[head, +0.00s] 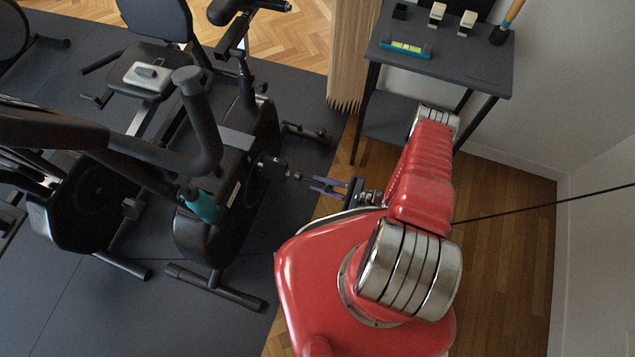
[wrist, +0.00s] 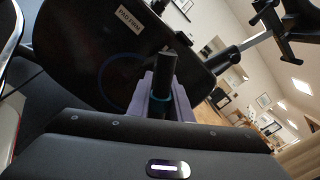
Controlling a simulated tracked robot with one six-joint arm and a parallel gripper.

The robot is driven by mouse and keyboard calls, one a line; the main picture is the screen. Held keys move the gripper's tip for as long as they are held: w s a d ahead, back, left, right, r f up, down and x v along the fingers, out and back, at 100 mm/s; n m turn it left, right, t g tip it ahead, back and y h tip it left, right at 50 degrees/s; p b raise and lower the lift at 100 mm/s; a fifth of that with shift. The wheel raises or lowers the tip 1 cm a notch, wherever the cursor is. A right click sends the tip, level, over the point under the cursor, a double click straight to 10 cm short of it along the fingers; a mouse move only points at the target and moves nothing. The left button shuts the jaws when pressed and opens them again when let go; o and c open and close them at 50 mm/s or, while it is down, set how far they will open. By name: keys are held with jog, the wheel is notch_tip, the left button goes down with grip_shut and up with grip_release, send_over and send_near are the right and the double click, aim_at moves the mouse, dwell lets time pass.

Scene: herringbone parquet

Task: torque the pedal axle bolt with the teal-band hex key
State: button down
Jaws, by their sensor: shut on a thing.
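My gripper (head: 328,187), with purple fingers, is at the right side of the nearest exercise bike (head: 205,185). In the wrist view the gripper (wrist: 165,98) is shut on a dark upright cylinder with a teal band low on it, the hex key (wrist: 163,75). The key is hard to make out in the head view. The pedal axle (head: 272,165) sticks out of the bike's dark housing, just left of my fingertips. The bolt itself is too small to tell, and I cannot tell whether the key touches it.
A teal bottle (head: 203,206) sits on the bike. Other machines stand left.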

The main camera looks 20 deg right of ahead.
aim_at(329, 187)
jog(key=shift+v, duration=1.55)
jog(key=shift+s+a+r, duration=0.1)
jog(key=shift+a+r, duration=0.05)
jog(key=shift+a, duration=0.05)
jog(key=shift+r+m+t, duration=0.3)
jog(key=shift+r, duration=0.05)
jog(key=w+d+r+t+h, duration=0.1)
jog(key=w+r, duration=0.4)
jog(key=r, duration=0.3)
jog(key=w+d+r, duration=0.2)
jog(key=w+r, duration=0.2)
jog(key=r, duration=0.5)
jog(key=w+a+r, duration=0.2)
jog(key=w+r, duration=0.1)
jog(key=r, duration=0.7)
jog(key=w+a+r+g, duration=0.1)
jog(key=w+a+r, duration=0.1)
jog(key=r, duration=0.8)
jog(key=shift+w+a+y, duration=0.3)
jog(key=shift+w+y, duration=0.1)
jog(key=shift+w, duration=0.45)
